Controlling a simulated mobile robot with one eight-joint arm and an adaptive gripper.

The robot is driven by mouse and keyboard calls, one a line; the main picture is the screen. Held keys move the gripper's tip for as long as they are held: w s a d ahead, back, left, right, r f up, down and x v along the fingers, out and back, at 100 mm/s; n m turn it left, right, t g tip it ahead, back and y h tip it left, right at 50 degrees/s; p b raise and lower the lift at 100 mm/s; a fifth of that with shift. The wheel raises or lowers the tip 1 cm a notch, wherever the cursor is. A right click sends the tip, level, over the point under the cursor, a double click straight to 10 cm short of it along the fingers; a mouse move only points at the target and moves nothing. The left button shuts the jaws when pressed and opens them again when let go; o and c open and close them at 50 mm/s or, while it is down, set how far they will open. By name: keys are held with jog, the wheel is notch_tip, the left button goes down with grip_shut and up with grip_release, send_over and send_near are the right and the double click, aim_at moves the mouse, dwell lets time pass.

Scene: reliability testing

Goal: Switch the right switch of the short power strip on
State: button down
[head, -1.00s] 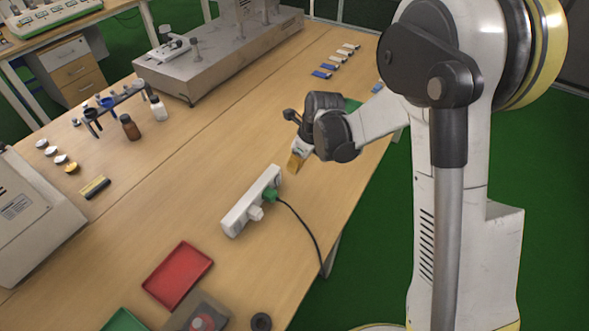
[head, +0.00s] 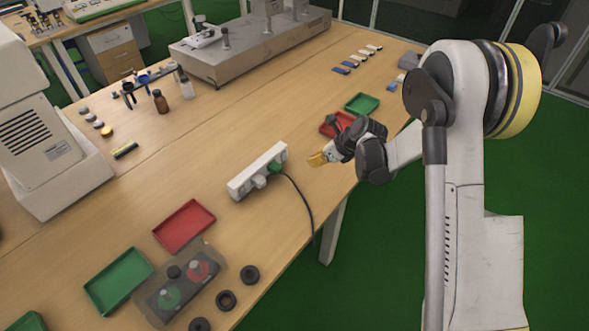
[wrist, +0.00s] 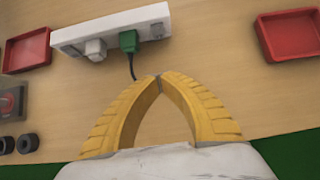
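The short white power strip (head: 243,184) lies on the table left of my gripper (head: 312,160) in the head view. It also shows at the upper left of the wrist view (wrist: 72,38). A green plug (wrist: 128,40) with a dark cable and a white plug (wrist: 95,49) sit in it. The strip's right end (wrist: 156,20) has small details, but I cannot make out a switch's position. My gripper's yellow fingers meet at the tips in the wrist view (wrist: 160,76), with nothing between them. The tips are apart from the strip.
A red tray (head: 184,227) and a green tray (head: 118,281) lie nearer on the table. Another red tray (wrist: 290,35) is at the right in the wrist view. A grey button box (head: 183,284) and black rings (head: 249,274) lie near the front edge. Bare table surrounds the strip.

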jog(key=b, duration=0.3)
send_near(287, 169)
jog(key=f, duration=0.3)
jog(key=shift+w+a+f, duration=0.15)
jog(key=shift+w+a, duration=0.15)
jog(key=w+a, duration=0.1)
jog(key=w+a+f+b, duration=0.1)
jog(key=shift+a, duration=0.35)
jog(key=shift+w+a+r, duration=0.1)
jog(key=shift+w+a, duration=0.25)
jog(key=shift+w+a+f+b, duration=0.35)
jog(key=shift+a+b, duration=0.1)
jog(key=shift+b, duration=0.4)
jog(key=shift+r, duration=0.25)
